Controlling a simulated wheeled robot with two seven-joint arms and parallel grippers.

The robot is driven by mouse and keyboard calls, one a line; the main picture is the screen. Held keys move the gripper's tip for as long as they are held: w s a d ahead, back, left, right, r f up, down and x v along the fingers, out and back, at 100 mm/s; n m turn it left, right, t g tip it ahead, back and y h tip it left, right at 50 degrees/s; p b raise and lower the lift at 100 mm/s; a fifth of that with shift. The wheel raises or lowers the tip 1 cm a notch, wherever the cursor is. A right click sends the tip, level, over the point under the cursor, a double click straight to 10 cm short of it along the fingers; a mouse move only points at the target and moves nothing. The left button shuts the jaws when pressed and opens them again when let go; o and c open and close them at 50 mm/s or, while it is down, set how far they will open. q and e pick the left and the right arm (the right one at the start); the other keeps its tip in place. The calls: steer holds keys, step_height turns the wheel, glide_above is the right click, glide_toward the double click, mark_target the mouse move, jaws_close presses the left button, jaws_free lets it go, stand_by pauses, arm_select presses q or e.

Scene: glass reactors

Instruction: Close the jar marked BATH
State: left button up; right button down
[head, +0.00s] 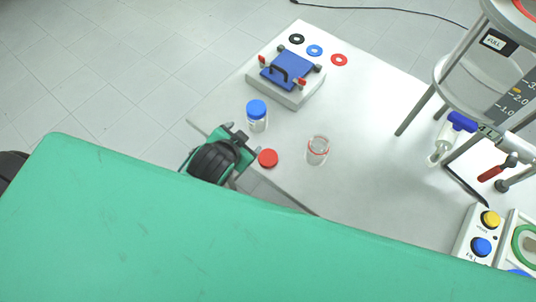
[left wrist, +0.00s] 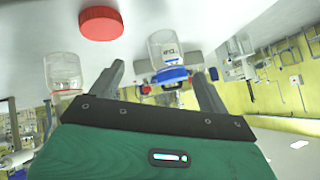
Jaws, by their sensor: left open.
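An open clear jar (head: 318,152) with a red ring at its neck stands upright on the white table; it also shows at the left of the left wrist view (left wrist: 62,75). A red lid (head: 268,158) lies flat on the table to its left, and shows in the left wrist view (left wrist: 100,23). A clear jar with a blue lid (head: 257,114) stands farther back; its label (left wrist: 168,50) is too small to read. I cannot read BATH on either jar. My left gripper (head: 243,141) is open and empty, close to the red lid and the blue-lidded jar. My right gripper is not in view.
A blue plate with a black handle (head: 285,72) sits on a white block at the back. A metal stand (head: 445,70) and a button panel (head: 480,233) are at right. The table's middle right is clear.

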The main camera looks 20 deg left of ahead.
arm_select(q)
steer(key=w+d+r+m+t+h, duration=0.4)
steer(key=d+r+m+t, duration=0.15)
steer(key=r, duration=0.55)
steer(key=w+d+r+m+t+h, duration=0.3)
steer(key=w+d+r+m+t, duration=0.25)
steer(key=r, duration=0.45)
steer(key=s+d+r+m+g+h, duration=0.45)
steer(key=d+r+m+h, duration=0.25)
steer(key=d+m+h, duration=0.3)
steer(key=s+d+f+m+g+h, duration=0.1)
steer(key=s+d+m+g, duration=0.4)
steer(key=m+g, duration=0.55)
steer(key=s+d+f+m+g+h, duration=0.1)
steer(key=s+d+m+g+h, duration=0.15)
steer(key=s+m+g, duration=0.85)
steer(key=w+a+f+m+y, duration=0.1)
steer(key=a+f+m+y, duration=0.2)
steer(key=f+m+y, duration=0.8)
steer(key=w+a+f+m+t+y, duration=0.2)
steer(key=w+a+f+y, duration=0.2)
steer(key=a, duration=0.5)
steer(key=w+a+f+m+t+y, duration=0.2)
steer(key=w+a+f+y, duration=0.3)
steer(key=a, duration=0.5)
steer(key=shift+w+a+m+t+y, duration=0.2)
steer(key=shift+w+m+t+y, duration=0.15)
steer(key=shift+w+t, duration=0.5)
steer(key=shift+f+p, duration=0.15)
steer(key=shift+p, duration=0.2)
